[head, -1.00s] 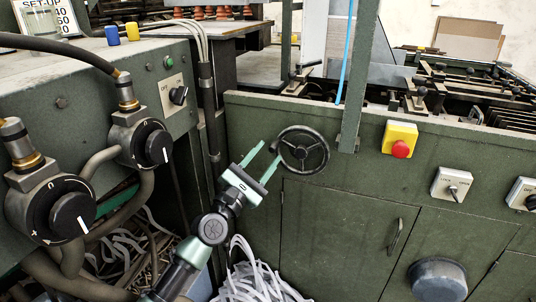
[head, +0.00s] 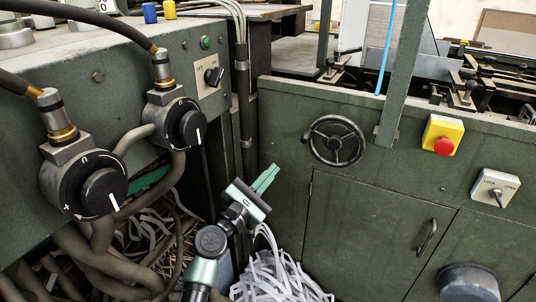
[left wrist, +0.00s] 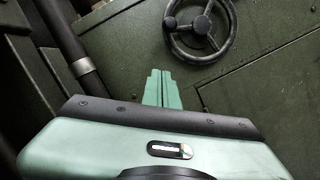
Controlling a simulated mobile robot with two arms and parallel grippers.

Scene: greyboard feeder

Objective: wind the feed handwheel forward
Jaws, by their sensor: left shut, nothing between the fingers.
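The feed handwheel (head: 336,118) is a black spoked wheel on the green machine front. A knob (head: 306,136) shows at the left of its rim. In the left wrist view the handwheel (left wrist: 201,25) is at the top right, with the knob (left wrist: 170,23) on its left side. My left gripper (head: 272,170) has its green fingers shut together with nothing between them. It is below and left of the handwheel, apart from it. The fingertips (left wrist: 159,72) also show in the left wrist view, below and left of the wheel. My right gripper is not in view.
A green post (head: 405,70) stands right of the wheel. A yellow box with a red button (head: 443,145) is farther right. Black pipes (head: 243,90) run down on the left. Dial units (head: 185,128) jut out at the left. Pale strips (head: 275,275) lie in a heap below.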

